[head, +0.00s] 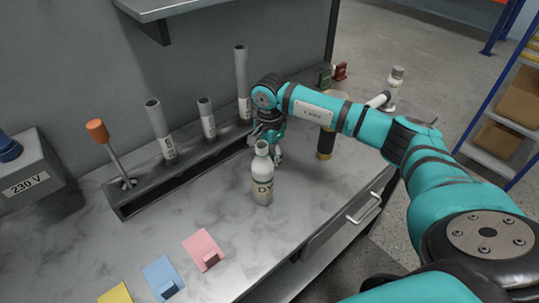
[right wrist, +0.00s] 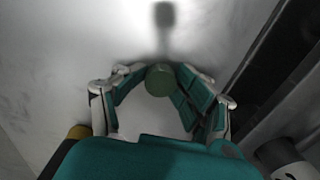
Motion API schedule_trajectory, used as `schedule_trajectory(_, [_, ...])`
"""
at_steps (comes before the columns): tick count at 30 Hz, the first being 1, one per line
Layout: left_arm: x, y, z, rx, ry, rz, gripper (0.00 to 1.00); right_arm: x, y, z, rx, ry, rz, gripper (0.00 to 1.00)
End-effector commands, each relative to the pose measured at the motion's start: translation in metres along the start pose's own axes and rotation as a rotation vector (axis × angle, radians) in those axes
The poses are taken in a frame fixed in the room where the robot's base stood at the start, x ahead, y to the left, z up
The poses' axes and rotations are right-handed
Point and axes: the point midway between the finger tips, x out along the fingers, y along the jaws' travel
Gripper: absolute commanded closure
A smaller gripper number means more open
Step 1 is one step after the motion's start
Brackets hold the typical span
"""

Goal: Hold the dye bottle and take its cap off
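The dye bottle (head: 262,185) stands upright on the bench, pale, with a label on its front and a light grey top. My right gripper (head: 268,146) is at the height of the bottle's upper part, just behind it as the head view shows; the bottle hides part of it. In the right wrist view my right gripper (right wrist: 158,75) has its fingers spread. A round grey-green top sits between the fingertips, probably the bottle's cap (right wrist: 160,79), with a gap visible on the left. Contact cannot be told. My left gripper is not in view.
A dark rack (head: 120,203) with grey tubes and an orange-handled tool (head: 98,131) runs along the wall. A black and yellow cylinder (head: 326,143) stands right of the gripper. Pink (head: 203,248), blue and yellow cards lie in front. The bench around the bottle's front is clear.

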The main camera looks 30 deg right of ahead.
Motion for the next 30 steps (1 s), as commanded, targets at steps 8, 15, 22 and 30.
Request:
schedule_trajectory(8, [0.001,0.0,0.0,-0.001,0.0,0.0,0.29,0.007,0.004,0.002,-0.005,-0.001,0.017,0.49])
schedule_trajectory(15, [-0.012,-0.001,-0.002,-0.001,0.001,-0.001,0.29,-0.007,0.004,0.002,-0.005,-0.002,0.016,0.49])
schedule_trajectory(22, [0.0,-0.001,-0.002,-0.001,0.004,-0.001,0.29,-0.05,0.001,0.0,-0.004,0.001,0.004,0.49])
schedule_trajectory(30, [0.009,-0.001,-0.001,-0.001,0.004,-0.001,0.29,-0.107,0.0,0.0,-0.002,0.001,0.003,0.49])
